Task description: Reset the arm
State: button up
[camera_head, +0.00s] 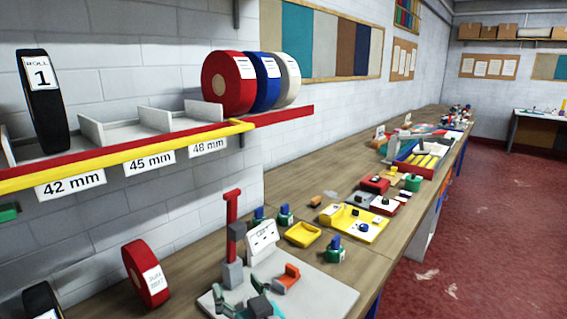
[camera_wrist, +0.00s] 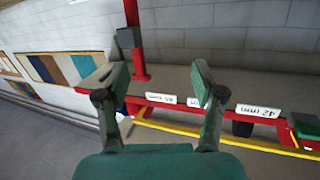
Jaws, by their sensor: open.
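My gripper (camera_wrist: 152,85) is open in the wrist view, its two green-padded fingers spread with nothing between them. In the head view my gripper (camera_head: 238,289) shows at the bottom edge, partly cut off, over the pale board on the bench. A red post (camera_head: 232,215) with a grey block stands just behind it. The red post also shows in the wrist view (camera_wrist: 131,12), hanging from the top of the tilted, upside-down picture, near the left finger. I cannot tell the exact gap between finger and post.
The shelf (camera_head: 125,160) on the left holds a black roll (camera_head: 42,100) and red, blue and white rolls. A red roll (camera_head: 146,273) stands on the bench below. The red floor at right is clear.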

jog(key=s+d+f, duration=0.2)
jog(key=d+f, duration=0.1)
jog(key=f, duration=0.1)
jog(key=s+d+f+m+h, duration=0.1)
jog(key=s+d+f, duration=0.1)
jog(key=d+f, duration=0.1)
jog(key=s+d+f+h, duration=0.1)
jog(key=d+f, duration=0.2)
jog(key=f, duration=0.3)
jog(key=shift+s+d+m, duration=0.2)
jog(key=shift+s+m, duration=0.1)
jog(key=shift+s, duration=0.1)
jog(key=s+d+f+m+h, duration=0.1)
jog(key=s+d+f+h, duration=0.2)
jog(key=s+d+f, duration=0.6)
jog(key=s+d+m+h, duration=0.1)
jog(key=s+d, duration=0.3)
jog(key=s, duration=1)
jog(key=s+d+m+h, duration=0.1)
jog(key=s+d, duration=0.3)
jog(key=s, duration=0.9)
jog(key=shift+s+d+h, duration=0.35)
jog(key=shift+h, duration=0.35)
